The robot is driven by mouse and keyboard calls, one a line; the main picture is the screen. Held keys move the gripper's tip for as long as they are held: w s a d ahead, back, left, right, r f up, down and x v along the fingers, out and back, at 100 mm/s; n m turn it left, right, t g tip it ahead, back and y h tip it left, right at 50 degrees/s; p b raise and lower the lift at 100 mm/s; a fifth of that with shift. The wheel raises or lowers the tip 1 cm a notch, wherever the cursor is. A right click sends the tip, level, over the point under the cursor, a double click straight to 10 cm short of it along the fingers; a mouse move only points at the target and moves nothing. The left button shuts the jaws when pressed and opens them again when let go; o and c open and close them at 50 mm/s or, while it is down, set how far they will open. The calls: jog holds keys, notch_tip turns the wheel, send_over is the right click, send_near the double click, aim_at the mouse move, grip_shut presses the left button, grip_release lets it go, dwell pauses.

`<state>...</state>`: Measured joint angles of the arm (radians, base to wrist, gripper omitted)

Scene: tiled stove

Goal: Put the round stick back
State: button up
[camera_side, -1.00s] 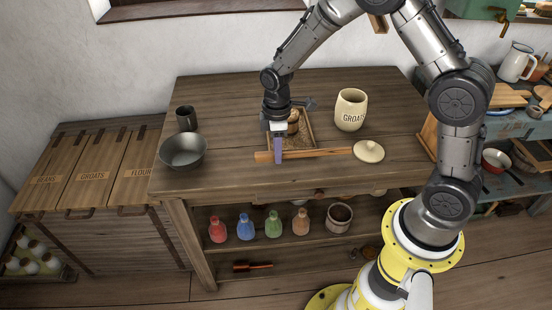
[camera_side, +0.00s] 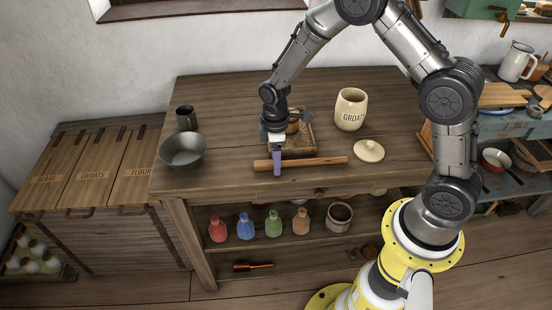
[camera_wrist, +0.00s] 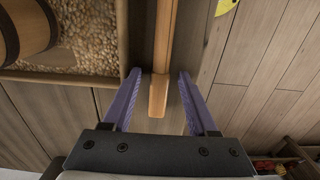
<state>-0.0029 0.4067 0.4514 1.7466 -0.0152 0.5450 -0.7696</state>
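The round stick (camera_side: 315,161), a plain light-brown wooden rod, lies crosswise on the table in front of the tray of grain. My gripper (camera_side: 277,172) is above the stick's left part in the side view, pointing down. In the wrist view my open gripper (camera_wrist: 160,75) has a purple finger on either side of the stick (camera_wrist: 160,85), with a gap visible at each side. The stick's near end shows between the fingers, and its far part runs out of the top of the picture.
The grain tray (camera_side: 312,140) is just behind the stick, with a wooden object in it. A GROATS jar (camera_side: 350,110) and its lid (camera_side: 369,151) are at the right. A metal bowl (camera_side: 183,150) and dark mug (camera_side: 186,118) stand left. The table's front edge is close.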

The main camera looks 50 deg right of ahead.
jog(key=s+r+m+t, duration=0.1)
jog(key=s+r, duration=0.2)
jog(key=r, duration=0.7)
jog(key=s+r+m+t, duration=0.1)
jog(key=s+r, duration=0.2)
jog(key=r, duration=0.7)
jog(key=s+r+m+t, duration=0.2)
jog(key=s+r+m, duration=0.1)
jog(key=s, duration=0.6)
jog(key=s+r+m+t, duration=0.1)
jog(key=s+m, duration=0.3)
jog(key=s, duration=0.5)
jog(key=shift+r+t, duration=0.4)
jog(key=shift+r, duration=0.5)
